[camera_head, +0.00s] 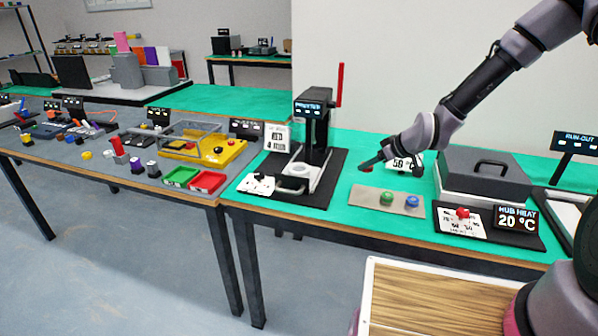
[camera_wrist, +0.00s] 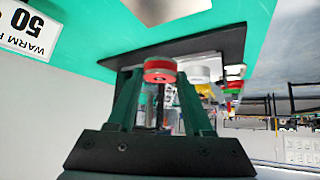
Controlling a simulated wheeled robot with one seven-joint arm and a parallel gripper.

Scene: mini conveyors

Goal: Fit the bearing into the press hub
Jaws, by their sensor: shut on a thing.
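My gripper (camera_head: 371,163) is shut on a red-rimmed bearing (camera_wrist: 160,68), which shows between the two fingertips in the wrist view. In the head view only a bit of red shows at the dark fingertips, held in the air above the green table, right of the press. The press (camera_head: 319,130) is a black frame with a red lever, standing on a dark mat. A pale round part, apparently the hub (camera_head: 299,170), sits low at the press base. Its bore is too small to make out. The bearing is apart from the press.
A beige tray (camera_head: 366,201) holds a green bearing (camera_head: 387,198) and a blue bearing (camera_head: 411,202). A grey lidded box (camera_head: 484,172) and a display reading HUB HEAT 20 °C (camera_head: 516,218) stand right. Green and red bins (camera_head: 207,182) lie left of the press.

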